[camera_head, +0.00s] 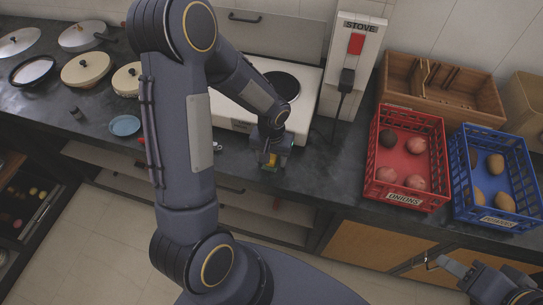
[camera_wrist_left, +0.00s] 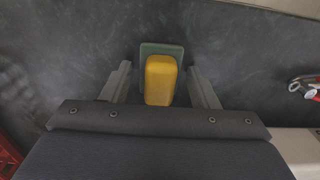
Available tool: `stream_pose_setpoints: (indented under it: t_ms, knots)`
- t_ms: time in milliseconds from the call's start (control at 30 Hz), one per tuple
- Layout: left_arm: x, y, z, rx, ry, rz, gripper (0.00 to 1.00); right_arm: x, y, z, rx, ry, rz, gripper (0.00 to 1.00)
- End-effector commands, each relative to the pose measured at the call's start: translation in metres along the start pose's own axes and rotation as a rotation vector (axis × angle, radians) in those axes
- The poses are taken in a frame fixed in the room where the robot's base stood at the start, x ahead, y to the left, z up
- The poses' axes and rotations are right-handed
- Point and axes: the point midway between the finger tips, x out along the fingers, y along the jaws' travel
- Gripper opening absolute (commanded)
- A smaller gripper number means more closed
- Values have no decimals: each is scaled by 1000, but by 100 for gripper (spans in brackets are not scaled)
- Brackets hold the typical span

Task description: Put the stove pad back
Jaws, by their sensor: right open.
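A yellow block on a grey-green base, likely the stove pad (camera_wrist_left: 160,78), lies on the dark counter in the left wrist view. It also shows as a small yellow and green patch in the head view (camera_head: 268,166), near the counter's front edge. My left gripper (camera_wrist_left: 162,85) is open, with one finger on each side of the yellow block and a visible gap on both sides. In the head view, my left gripper (camera_head: 273,153) points down over it, partly hiding it. My right gripper (camera_head: 436,262) is open and empty at the lower right, in front of the counter.
A white stove (camera_head: 305,100) with a dark burner stands behind my left gripper. A switch panel labelled STOVE (camera_head: 356,60) is beside it. A red crate (camera_head: 408,150), a blue crate (camera_head: 490,180) and a wooden box (camera_head: 440,90) stand right. Several lidded pans (camera_head: 85,68) sit left.

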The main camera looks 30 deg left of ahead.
Motion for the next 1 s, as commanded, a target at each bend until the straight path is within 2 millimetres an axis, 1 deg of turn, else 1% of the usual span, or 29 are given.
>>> stream_pose_setpoints:
  t_ms: [300,400,467,567,800,900,1000]
  knots:
    - [-1,0,0,0,0,0,62,-1,0,0,0,0,0,44]
    - [-7,0,0,0,0,0,62,-6,-3,-3,0,0,0,44]
    - [-11,0,-1,-1,3,0,62,-4,-2,-2,0,1,0,44]
    - [-29,0,-2,-1,7,1,62,-4,-2,-2,0,0,0,44]
    - [-82,0,-2,-1,7,1,62,-4,-2,-2,0,0,0,44]
    - [-100,0,-1,1,5,1,62,-4,-2,-2,0,0,0,44]
    - [-113,0,-1,0,3,0,62,-4,-2,-2,0,0,0,44]
